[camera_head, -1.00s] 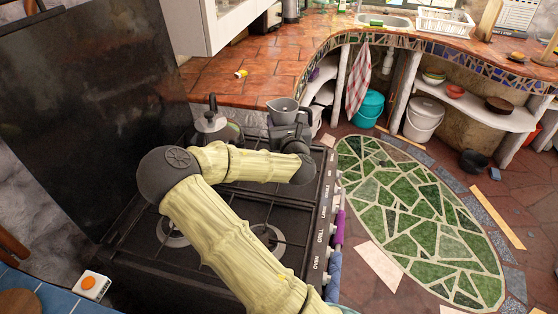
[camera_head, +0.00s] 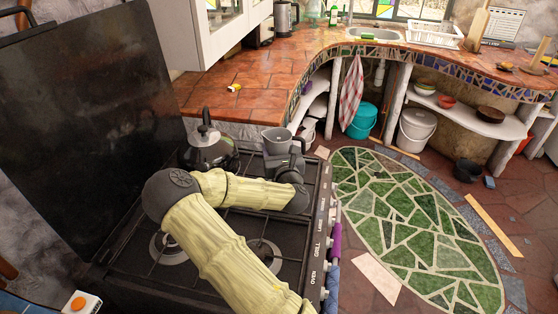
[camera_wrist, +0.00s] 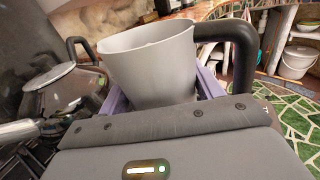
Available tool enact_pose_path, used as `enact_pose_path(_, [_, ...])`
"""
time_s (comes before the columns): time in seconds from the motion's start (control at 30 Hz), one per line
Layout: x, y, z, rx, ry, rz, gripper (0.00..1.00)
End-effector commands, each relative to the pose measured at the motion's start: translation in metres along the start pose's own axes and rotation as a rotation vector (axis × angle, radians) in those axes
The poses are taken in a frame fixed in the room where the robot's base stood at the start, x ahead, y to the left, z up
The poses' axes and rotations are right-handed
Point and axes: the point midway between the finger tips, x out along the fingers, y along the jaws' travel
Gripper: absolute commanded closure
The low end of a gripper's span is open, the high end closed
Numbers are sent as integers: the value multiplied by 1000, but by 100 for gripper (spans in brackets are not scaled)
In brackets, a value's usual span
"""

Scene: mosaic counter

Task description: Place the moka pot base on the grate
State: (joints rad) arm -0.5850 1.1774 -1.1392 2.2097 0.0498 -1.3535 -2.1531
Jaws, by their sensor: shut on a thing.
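The moka pot base, a grey tapered cup with a black handle, is in my gripper (camera_wrist: 162,94). In the wrist view the base (camera_wrist: 150,65) stands roughly upright between the purple fingers, its handle to the right. In the head view the base (camera_head: 276,137) is above the far right part of the stove, with my dark gripper (camera_head: 281,152) at it. The black grate (camera_head: 232,229) spans the stove top, partly hidden by my arm. I cannot tell whether the base touches the grate.
A kettle (camera_head: 207,152) stands at the far left of the stove, close left of the held base. The tiled counter (camera_head: 262,84) lies behind, and a dark upright panel (camera_head: 85,125) rises at the left. Control knobs line the stove's right edge (camera_head: 318,235).

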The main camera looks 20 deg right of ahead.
Motion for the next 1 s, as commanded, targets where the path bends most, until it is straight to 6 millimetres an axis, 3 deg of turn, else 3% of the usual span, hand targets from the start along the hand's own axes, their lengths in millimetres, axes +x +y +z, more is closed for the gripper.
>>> enact_pose_path(0.27, [0, 0, -1, 0, -3, 0, 82])
enact_pose_path(0.57, [0, -1, -35, -1, -2, -1, 82])
enact_pose_path(0.93, [0, 0, -39, -1, -3, 0, 82])
enact_pose_path(0.97, [0, 0, -40, -1, 0, 0, 32])
enact_pose_path(1.0, [0, 0, -39, 0, 0, 1, 24])
